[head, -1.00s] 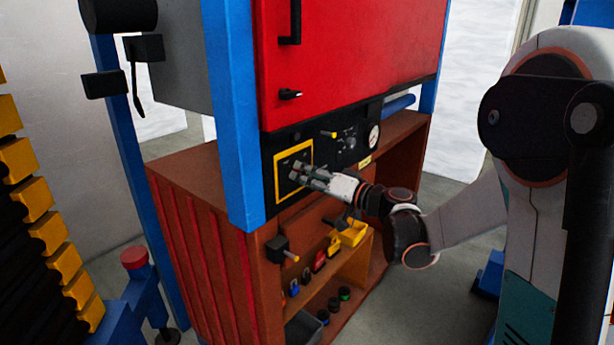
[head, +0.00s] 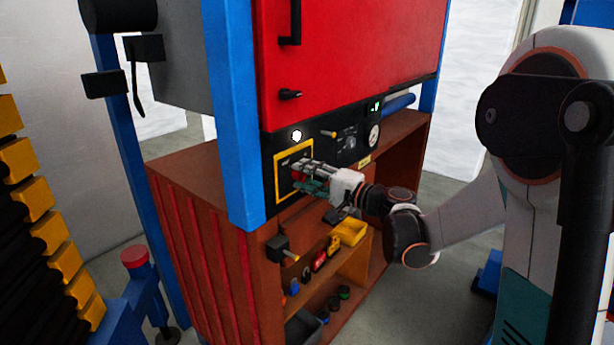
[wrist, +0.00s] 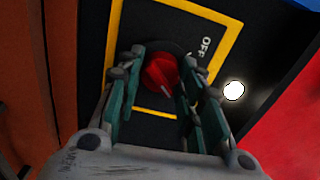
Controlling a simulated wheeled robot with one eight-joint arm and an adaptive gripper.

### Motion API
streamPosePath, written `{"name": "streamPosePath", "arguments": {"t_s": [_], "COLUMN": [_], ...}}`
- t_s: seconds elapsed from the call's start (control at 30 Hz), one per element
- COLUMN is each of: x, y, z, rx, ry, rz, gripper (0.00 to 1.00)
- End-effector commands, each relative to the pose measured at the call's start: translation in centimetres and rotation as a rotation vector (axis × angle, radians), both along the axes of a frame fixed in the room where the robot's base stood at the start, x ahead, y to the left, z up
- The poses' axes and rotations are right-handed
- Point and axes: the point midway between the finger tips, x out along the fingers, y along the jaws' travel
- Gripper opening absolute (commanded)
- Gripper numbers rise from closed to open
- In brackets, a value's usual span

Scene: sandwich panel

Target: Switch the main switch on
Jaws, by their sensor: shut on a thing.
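The main switch (wrist: 160,73) is a red rotary knob on a black plate inside a yellow frame (head: 279,193). In the wrist view the word OFF shows on the plate beside it. My gripper (wrist: 155,85) has its two fingers on either side of the red knob, shut on it. In the head view my gripper (head: 301,175) is at the yellow-framed plate and hides most of the knob. A white lamp (head: 297,135) above the frame is lit; it also shows in the wrist view (wrist: 234,91).
A red door (head: 345,60) is above. A blue post (head: 234,120) stands left of the panel. Wooden shelves (head: 345,275) with small items are below.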

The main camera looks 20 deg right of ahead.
Motion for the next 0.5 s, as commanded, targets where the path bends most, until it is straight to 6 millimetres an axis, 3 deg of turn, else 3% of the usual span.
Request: {"name": "streamPosePath", "arguments": {"t_s": [0.5], "x": [-0.01], "y": [-0.01], "z": [-0.05], "rx": [0.063], "ry": [0.047], "rz": [0.000], "gripper": [0.10]}}
